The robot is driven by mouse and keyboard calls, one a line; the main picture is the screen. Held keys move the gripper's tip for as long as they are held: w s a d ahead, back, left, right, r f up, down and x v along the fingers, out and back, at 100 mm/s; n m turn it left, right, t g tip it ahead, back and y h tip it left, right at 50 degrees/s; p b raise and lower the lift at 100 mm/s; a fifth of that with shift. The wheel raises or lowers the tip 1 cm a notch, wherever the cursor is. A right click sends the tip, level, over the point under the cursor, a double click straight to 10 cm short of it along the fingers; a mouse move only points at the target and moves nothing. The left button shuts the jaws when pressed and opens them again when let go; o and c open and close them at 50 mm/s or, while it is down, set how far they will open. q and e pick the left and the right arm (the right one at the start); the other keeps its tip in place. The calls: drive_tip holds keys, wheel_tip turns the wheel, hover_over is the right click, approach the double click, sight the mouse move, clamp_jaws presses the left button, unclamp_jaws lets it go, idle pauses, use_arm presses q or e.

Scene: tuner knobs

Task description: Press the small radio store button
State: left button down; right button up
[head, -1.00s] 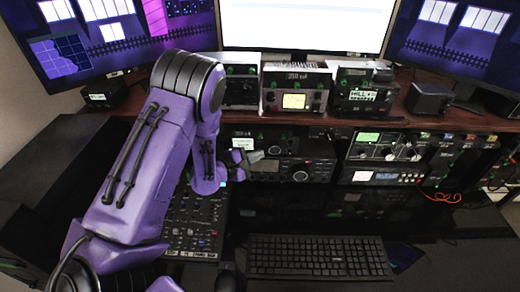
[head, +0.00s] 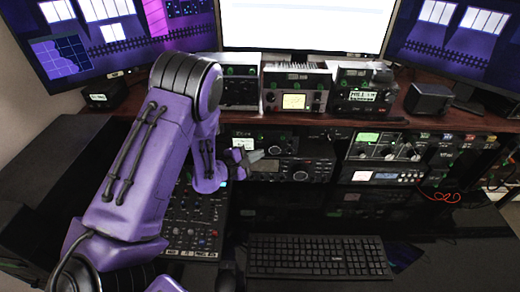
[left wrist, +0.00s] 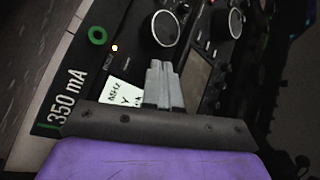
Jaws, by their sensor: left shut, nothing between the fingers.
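My left gripper (head: 250,158) is shut and empty, in front of the lower row of radio units below the shelf. In the left wrist view its closed fingertips (left wrist: 163,83) are over the face of a black radio panel (left wrist: 200,55). This panel has large round knobs (left wrist: 166,28), a green ring, a small lit dot, tiny controls and a white label (left wrist: 123,97). "350 mA" is printed along its edge. I cannot tell which small control is the store button, or whether the fingertips touch the panel. The right gripper is out of view.
More radio units (head: 294,90) stand on the wooden shelf above. A mixer-like panel (head: 195,222) lies below my left arm. A keyboard (head: 318,257) lies in front of the racks. Monitors stand behind, and an orange cable hangs at the right.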

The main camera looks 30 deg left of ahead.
use_arm(q)
drive_tip(key=shift+s+d, duration=0.35)
drive_tip(key=shift+s, duration=0.2)
drive_tip(key=s+d, duration=0.1)
drive_tip(key=s, duration=0.2)
drive_tip(key=s+d+p, duration=0.1)
drive_tip(key=shift+s+d, duration=0.15)
drive_tip(key=shift+d, duration=0.15)
drive_tip(key=shift+d, duration=0.1)
idle(0.6)
